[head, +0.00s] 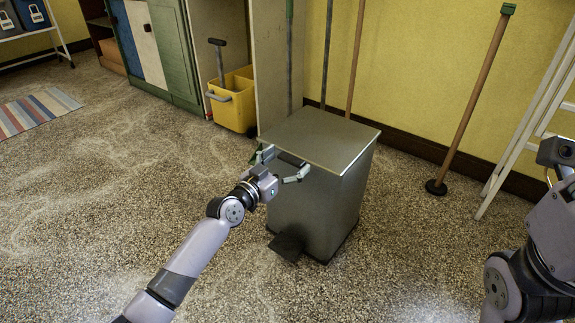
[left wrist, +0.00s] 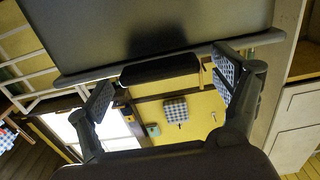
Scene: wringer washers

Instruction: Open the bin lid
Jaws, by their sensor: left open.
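The grey metal bin (head: 322,205) stands on the floor in the middle of the head view, with a dark pedal (head: 287,246) at its foot. Its flat lid (head: 322,138) lies shut on top. A dark handle (head: 291,159) juts from the lid's front edge; it also shows in the left wrist view as a dark handle (left wrist: 160,68). My left gripper (head: 281,165) is open at this front edge. In the left wrist view its fingers (left wrist: 163,86) stand apart on either side of the handle, with a gap to each. My right gripper is out of view.
A yellow mop bucket (head: 233,100) and a green cabinet (head: 172,50) stand behind left. Long-handled tools, including a plunger (head: 470,100), lean on the yellow wall. A white ladder (head: 530,115) is at right.

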